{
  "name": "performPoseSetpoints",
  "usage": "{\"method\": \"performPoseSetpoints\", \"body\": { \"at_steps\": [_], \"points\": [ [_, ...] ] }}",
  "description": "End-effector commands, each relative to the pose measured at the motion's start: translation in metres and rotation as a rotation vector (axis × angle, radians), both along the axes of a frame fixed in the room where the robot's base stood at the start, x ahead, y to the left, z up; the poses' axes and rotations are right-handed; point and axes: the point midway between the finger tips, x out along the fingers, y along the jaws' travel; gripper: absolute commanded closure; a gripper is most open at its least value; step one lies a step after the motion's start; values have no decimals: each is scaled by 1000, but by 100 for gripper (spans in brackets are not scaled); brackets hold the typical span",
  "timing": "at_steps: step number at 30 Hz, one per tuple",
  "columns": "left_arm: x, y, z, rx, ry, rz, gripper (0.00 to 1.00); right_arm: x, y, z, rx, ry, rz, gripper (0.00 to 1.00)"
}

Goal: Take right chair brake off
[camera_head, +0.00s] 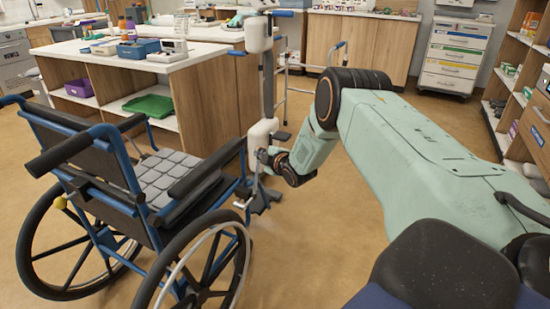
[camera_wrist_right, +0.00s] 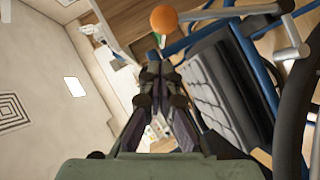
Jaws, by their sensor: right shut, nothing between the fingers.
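The wheelchair (camera_head: 165,172) stands at the left of the head view, with a blue frame, grey padded seat and dark armrests. My right gripper (camera_head: 263,157) is low beyond the chair's right armrest, in front of a white-and-grey stand. In the right wrist view its fingers (camera_wrist_right: 154,85) are together with nothing between them. An orange ball knob (camera_wrist_right: 163,18) on a grey lever (camera_wrist_right: 235,14) shows above the fingertips there, apart from them in the picture. I cannot make out the right-side knob in the head view.
The chair's right wheel (camera_head: 205,270) is close to my arm's side. A white-topped counter (camera_head: 190,57) with trays stands behind the chair. A white-and-grey stand (camera_head: 262,130) is beside my gripper. Open floor (camera_head: 290,240) lies right of the chair.

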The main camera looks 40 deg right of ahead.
Motion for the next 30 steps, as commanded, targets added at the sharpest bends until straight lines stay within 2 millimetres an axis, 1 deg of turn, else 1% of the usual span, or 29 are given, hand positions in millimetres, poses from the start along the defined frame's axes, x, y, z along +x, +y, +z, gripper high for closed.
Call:
{"method": "performPoseSetpoints", "body": {
  "at_steps": [1, 9, 15, 18, 21, 30],
  "points": [
    [0, 0, 9, 0, -1, 0, 100, -6, 0, 8, 4, 0, -2, 100],
    [1, 0, 33, 0, -1, 0, 100, -45, 3, 22, 2, 0, -3, 100],
    [0, 0, 45, 0, -1, 0, 100, -71, 6, 30, 1, -1, -2, 100],
    [0, 0, 48, 0, -1, -1, 100, -78, 7, 31, 1, -1, -2, 100],
    [0, 0, 48, 0, -1, -1, 100, -81, 8, 32, -1, -3, -1, 100],
    [0, 0, 48, 0, -1, -1, 100, -83, 10, 31, -1, -2, -1, 100]
  ]
}}
